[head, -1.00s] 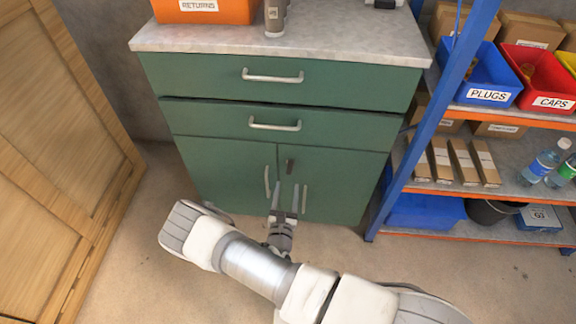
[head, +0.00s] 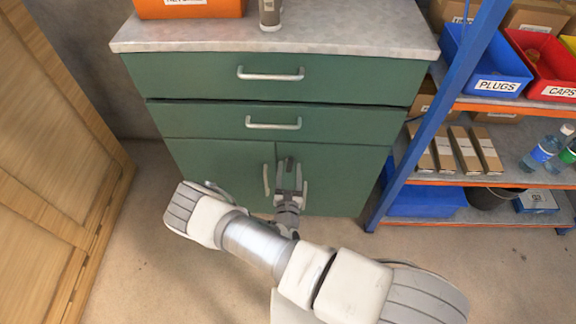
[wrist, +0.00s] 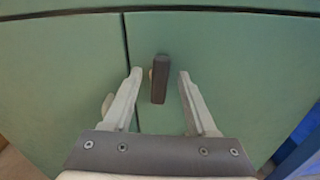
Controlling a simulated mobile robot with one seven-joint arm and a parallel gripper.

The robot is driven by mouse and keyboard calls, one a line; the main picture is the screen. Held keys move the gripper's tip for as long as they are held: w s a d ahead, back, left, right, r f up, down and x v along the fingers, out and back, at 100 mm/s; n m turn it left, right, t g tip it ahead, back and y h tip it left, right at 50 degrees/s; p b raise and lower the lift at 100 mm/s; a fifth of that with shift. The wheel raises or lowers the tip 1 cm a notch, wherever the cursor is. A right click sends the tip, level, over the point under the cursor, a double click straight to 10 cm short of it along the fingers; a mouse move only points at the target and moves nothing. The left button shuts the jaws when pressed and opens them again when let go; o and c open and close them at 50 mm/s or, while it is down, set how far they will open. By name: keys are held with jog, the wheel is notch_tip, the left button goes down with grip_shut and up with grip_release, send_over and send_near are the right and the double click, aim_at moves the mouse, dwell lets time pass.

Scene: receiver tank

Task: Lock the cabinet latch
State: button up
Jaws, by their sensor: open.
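The green cabinet (head: 215,160) has two drawers above two doors. Its latch (wrist: 159,79) is a dark upright bar on the right door, just right of the seam between the doors in the wrist view. My gripper (wrist: 158,74) is open, with one finger on each side of the latch and a gap on both sides. I cannot tell how far the fingertips are from the door.
Door handles flank the seam, the left one (head: 266,180) close beside my gripper. A blue-framed shelf (head: 440,183) with bins and boxes stands at right. A wooden panel (head: 60,160) stands at left. Open floor lies between.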

jog(key=shift+w, duration=0.1)
grip_shut()
dwell(0.3)
jog(key=shift+n, duration=0.7)
grip_release()
